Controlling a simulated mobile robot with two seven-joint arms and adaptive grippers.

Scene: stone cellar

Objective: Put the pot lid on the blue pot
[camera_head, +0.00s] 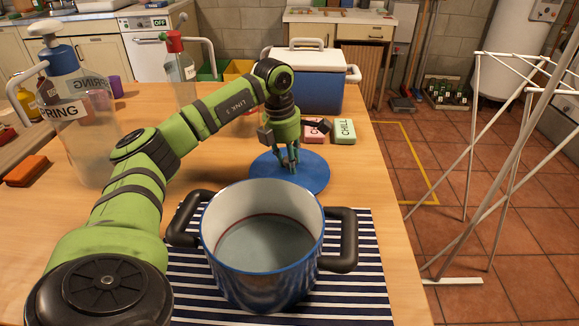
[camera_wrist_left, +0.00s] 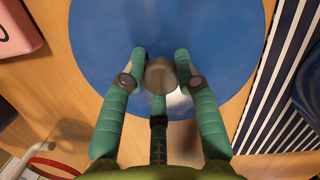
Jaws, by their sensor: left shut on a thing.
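The blue pot (camera_head: 262,284) stands open on a striped cloth, its inside white with a reddish line and two black side handles. The pot lid (camera_head: 313,177) is a flat blue disc just behind the pot, at or close to the tabletop. My left gripper (camera_head: 288,164) points down over the lid's middle. In the left wrist view, the fingers of my left gripper (camera_wrist_left: 160,82) are closed around the lid's grey knob (camera_wrist_left: 160,72), with the blue lid (camera_wrist_left: 210,30) spread beneath. My right gripper is out of view.
The striped cloth (camera_head: 355,290) lies under the pot. Pink (camera_head: 313,135) and green (camera_head: 345,131) packs and a blue-and-white cooler (camera_head: 305,85) stand behind the lid. Large bottles (camera_head: 75,125) stand at the left. The table's right edge is close to the pot.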

